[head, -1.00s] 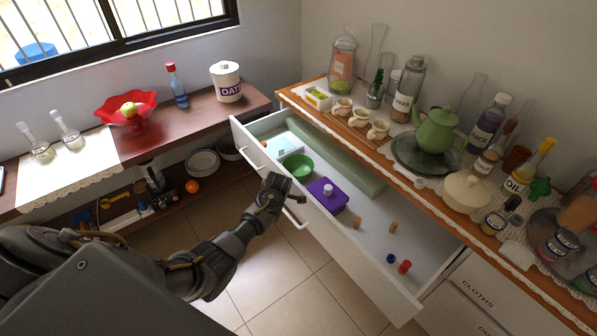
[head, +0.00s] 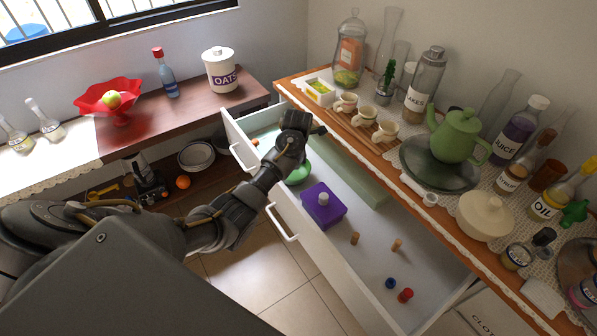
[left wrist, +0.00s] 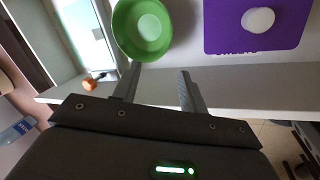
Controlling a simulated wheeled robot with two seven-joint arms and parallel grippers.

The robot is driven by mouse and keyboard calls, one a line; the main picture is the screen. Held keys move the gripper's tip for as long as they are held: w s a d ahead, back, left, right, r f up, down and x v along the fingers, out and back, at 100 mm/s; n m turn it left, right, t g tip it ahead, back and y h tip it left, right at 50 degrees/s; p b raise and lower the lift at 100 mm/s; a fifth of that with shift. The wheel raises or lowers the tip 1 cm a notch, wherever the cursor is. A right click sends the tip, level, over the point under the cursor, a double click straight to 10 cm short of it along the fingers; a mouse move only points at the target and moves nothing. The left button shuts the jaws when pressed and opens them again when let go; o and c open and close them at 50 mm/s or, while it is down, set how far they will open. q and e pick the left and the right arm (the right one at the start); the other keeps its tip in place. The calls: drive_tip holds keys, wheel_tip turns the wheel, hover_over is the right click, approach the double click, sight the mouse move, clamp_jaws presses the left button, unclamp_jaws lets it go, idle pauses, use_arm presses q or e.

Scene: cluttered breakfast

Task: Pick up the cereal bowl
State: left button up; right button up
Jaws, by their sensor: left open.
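The green cereal bowl (head: 301,174) sits upright in the open drawer, partly hidden behind my left arm in the head view. In the left wrist view the bowl (left wrist: 142,28) shows nearly whole and empty, just beyond the fingertips and a little left of their middle. My left gripper (head: 304,124) is above the far part of the drawer. Its two fingers are apart with nothing between them in the left wrist view (left wrist: 158,75). The gripper is not touching the bowl as far as I can see. My right gripper is not in view.
The open drawer (head: 330,262) also holds a purple box (head: 323,205) beside the bowl, small corks and caps. The counter above is crowded with cups (head: 363,115), a green teapot (head: 457,135) and bottles. A red fruit dish (head: 120,117) stands on the left counter.

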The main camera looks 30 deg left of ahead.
sight(296, 180)
use_arm(q)
drive_tip(key=b+x, duration=0.2)
drive_tip(key=x, duration=0.3)
drive_tip(key=d+b+x, duration=0.1)
drive_tip(key=b+x, duration=0.1)
drive_tip(key=x, duration=0.3)
drive_tip(key=b+x, duration=0.2)
drive_tip(key=x, duration=0.3)
drive_tip(key=shift+s+d+f, duration=0.25)
drive_tip(key=shift+s+f, duration=0.1)
drive_tip(key=shift+f, duration=0.4)
drive_tip(key=shift+c, duration=0.2)
drive_tip(key=c, duration=0.7)
clamp_jaws()
wheel_tip(296, 180, up, 10)
drive_tip(key=shift+r+p, duration=0.1)
drive_tip(key=shift+p, duration=0.35)
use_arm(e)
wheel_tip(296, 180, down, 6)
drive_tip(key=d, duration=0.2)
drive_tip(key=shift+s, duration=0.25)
